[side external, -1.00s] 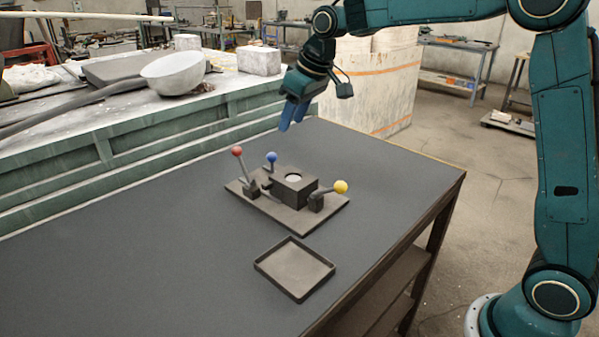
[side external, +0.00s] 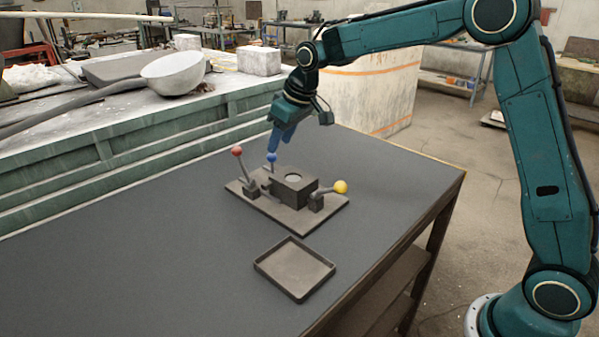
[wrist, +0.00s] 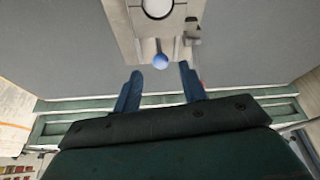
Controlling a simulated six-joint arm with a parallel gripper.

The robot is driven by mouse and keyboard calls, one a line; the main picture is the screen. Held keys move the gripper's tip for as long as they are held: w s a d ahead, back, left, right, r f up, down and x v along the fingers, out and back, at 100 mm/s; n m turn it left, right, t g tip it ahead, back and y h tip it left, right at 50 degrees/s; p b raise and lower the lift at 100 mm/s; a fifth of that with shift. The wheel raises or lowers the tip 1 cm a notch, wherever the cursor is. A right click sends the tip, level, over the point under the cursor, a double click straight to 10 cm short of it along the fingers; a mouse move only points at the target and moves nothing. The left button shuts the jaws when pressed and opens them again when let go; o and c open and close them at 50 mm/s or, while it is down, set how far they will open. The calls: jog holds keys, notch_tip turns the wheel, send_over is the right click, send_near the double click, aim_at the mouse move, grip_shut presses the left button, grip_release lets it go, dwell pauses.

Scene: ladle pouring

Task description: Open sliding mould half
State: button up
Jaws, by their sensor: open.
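The mould (side external: 292,190) is a dark block with a pale round opening on top, fixed on a flat base plate (side external: 327,212). A blue ball knob (side external: 271,157) stands at its back left side; it also shows in the wrist view (wrist: 160,61). A lever with a red ball (side external: 237,151) stands at the left end, and one with a yellow ball (side external: 341,187) at the right end. My gripper (wrist: 158,80) is open, with its blue fingers just short of the blue knob and on either side of its line. In the side view my gripper (side external: 274,146) partly overlaps the knob.
An empty shallow dark tray (side external: 316,281) lies on the table (side external: 150,255) in front of the mould. The table is otherwise clear. A green bench (side external: 110,155) with a white bowl (side external: 173,72) stands behind it.

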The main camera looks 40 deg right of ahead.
aim_at(274, 155)
jog(key=x, duration=0.8)
jog(key=shift+c, duration=0.4)
grip_shut()
